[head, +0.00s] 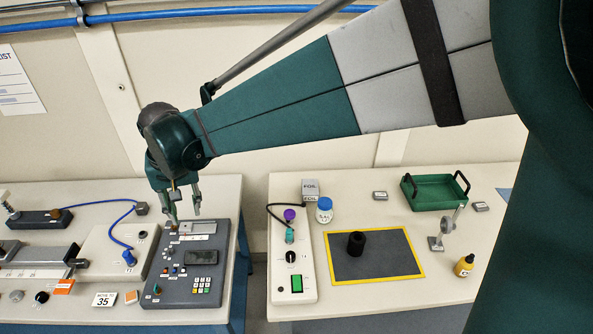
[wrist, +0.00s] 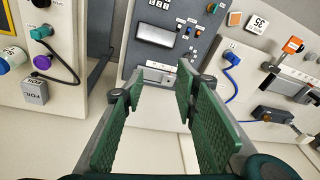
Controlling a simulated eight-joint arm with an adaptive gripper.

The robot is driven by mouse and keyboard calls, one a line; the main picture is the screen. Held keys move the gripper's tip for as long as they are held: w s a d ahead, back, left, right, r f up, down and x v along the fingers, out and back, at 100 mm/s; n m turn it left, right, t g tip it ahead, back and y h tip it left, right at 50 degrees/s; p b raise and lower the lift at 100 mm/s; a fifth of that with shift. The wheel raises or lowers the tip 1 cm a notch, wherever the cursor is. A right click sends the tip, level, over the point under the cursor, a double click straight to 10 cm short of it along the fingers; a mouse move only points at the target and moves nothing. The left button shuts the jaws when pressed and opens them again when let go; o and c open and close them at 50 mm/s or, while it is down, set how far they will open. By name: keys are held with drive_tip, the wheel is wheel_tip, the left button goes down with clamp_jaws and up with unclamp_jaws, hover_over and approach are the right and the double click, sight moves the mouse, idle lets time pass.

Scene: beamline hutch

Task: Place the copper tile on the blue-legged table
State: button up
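A small copper-coloured tile (head: 131,297) lies flat on the left table (head: 210,318), next to the white card marked 35. It also shows near the top of the wrist view (wrist: 235,18). The left table has blue at its legs and frame. My gripper (head: 185,216) hangs fingers-down over the back of the grey control panel on that table, behind and to the right of the tile. In the wrist view its green finger pads (wrist: 160,85) are apart with nothing between them.
The grey panel (head: 190,270) with screens and buttons, the white card (head: 104,299) and an orange tag (head: 63,287) crowd the left table. A gap separates it from the right table (head: 355,302), which holds a yellow-edged mat (head: 400,265) and a green tray (head: 432,194).

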drive_tip(key=s+d+r+m+t, duration=0.1)
drive_tip(key=d+r, duration=0.3)
drive_tip(key=d, duration=0.9)
drive_tip(key=s+d+r+t, duration=0.1)
drive_tip(key=d+r, duration=0.3)
drive_tip(key=d, duration=0.9)
drive_tip(key=s+d+f+t, duration=0.1)
drive_tip(key=s+d, duration=0.3)
drive_tip(key=d, duration=0.3)
drive_tip(key=s+d+m+t+h, duration=0.1)
drive_tip(key=s+d, duration=0.3)
drive_tip(key=d, duration=0.4)
drive_tip(key=s+d+f+m+t, duration=0.1)
drive_tip(key=s+d, duration=0.4)
drive_tip(key=d, duration=0.2)
drive_tip(key=shift+d+f+t, duration=0.3)
drive_tip(key=shift+d, duration=0.1)
